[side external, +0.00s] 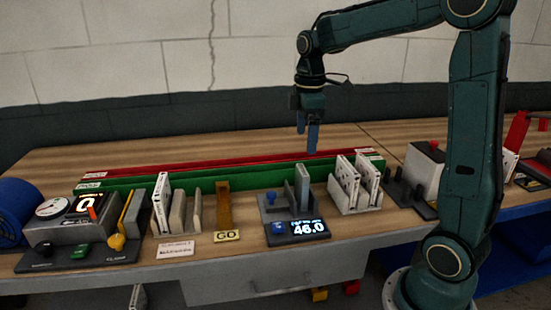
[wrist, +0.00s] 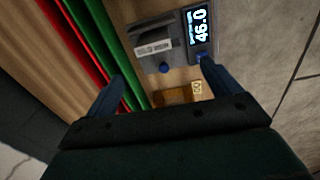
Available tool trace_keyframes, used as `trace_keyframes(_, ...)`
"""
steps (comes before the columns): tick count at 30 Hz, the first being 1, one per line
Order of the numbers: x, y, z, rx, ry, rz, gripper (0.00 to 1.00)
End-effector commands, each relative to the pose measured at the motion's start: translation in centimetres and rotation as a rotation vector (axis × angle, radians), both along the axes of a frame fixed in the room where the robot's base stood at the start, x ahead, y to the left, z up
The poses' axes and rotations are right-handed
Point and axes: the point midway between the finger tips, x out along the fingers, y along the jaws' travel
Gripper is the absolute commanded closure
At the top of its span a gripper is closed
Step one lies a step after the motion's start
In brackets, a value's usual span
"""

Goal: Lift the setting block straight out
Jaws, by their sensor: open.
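A grey block (side external: 302,188) stands upright in a grey gauge (side external: 292,238) whose display reads 46.0; I take it to be the setting block. In the wrist view the block (wrist: 152,45) shows a pale label on it, and the gauge (wrist: 172,27) lies beyond my fingertips. My gripper (side external: 307,148) is open and empty, pointing down, clearly above the gauge and apart from the block. In the wrist view my gripper (wrist: 162,72) has its two fingers wide apart, with a blue knob (wrist: 165,68) of the gauge seen between them.
A brown block (side external: 223,204) stands left of the gauge behind a GO label (side external: 227,236). White boxed filters (side external: 349,182) stand in a rack to the right. Red (side external: 220,162) and green (side external: 210,175) long strips run behind. A grey instrument (side external: 85,225) sits at left.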

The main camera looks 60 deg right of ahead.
Motion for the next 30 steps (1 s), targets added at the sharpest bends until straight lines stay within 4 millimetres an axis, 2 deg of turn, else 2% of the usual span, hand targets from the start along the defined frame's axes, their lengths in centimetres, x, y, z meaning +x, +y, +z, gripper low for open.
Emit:
trace_keyframes(6,0.9,-1.2,-0.8,0.009,0.026,0.045,0.11)
trace_keyframes(13,0.9,-1.2,-1.0,0.010,0.028,0.048,0.11)
trace_keyframes(17,0.9,-1.2,-1.8,0.010,0.030,0.047,0.11)
trace_keyframes(30,0.9,-1.2,-7.8,0.011,0.030,0.047,0.11)
